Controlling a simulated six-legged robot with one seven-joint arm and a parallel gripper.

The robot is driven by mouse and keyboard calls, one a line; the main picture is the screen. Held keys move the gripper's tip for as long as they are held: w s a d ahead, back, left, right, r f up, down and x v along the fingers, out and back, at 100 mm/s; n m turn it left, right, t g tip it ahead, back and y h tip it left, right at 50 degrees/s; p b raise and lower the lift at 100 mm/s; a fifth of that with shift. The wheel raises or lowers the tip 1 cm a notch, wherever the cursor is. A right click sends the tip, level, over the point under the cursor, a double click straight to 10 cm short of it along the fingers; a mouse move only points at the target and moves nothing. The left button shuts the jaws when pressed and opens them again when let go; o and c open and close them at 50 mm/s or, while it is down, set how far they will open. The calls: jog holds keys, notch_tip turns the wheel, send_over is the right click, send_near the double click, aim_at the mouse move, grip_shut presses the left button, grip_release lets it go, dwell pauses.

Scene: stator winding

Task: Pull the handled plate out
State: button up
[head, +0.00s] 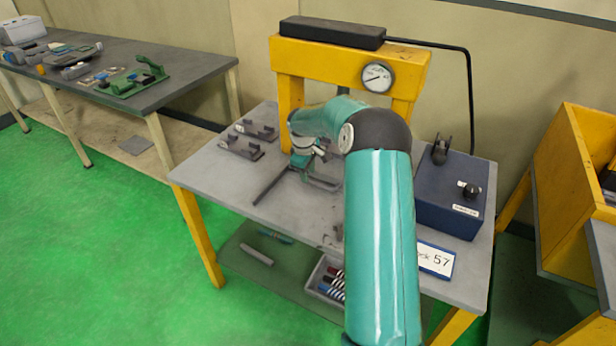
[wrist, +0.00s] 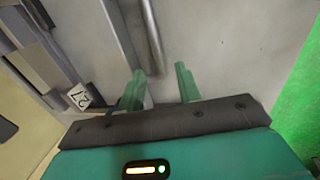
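The handled plate is mostly hidden behind my arm in the head view, and I cannot make out its outline. A dark bar (head: 271,186), which looks like its handle, slants across the table beside my gripper (head: 312,172). In the wrist view, a grey rod (wrist: 152,38) runs down from the top edge and ends near my gripper (wrist: 160,84). The two green fingers are apart, with the rod's end appearing between them. I cannot tell whether either finger touches it. The yellow press frame (head: 345,64) stands behind.
A blue control box (head: 450,200) with black knobs stands on the table's right. Small dark brackets (head: 248,142) lie at the left. A tray of coloured tools (head: 328,278) sits on the lower shelf. The table's front left is mostly clear. Another bench (head: 190,68) stands at left.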

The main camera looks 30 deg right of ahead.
notch_tip(320, 180, down, 2)
jog(key=shift+d+f, duration=0.1)
jog(key=shift+d, duration=0.05)
jog(key=shift+w+d+f, duration=0.1)
jog(key=shift+f, duration=0.15)
grip_shut()
jog(key=s+a, duration=0.3)
jog(key=a, duration=0.2)
jog(key=s+a, duration=0.3)
jog(key=a, duration=0.3)
jog(key=s+a, duration=0.3)
jog(key=a, duration=0.3)
jog(key=shift+s, duration=0.3)
grip_release()
jog(key=shift+d+f, duration=0.1)
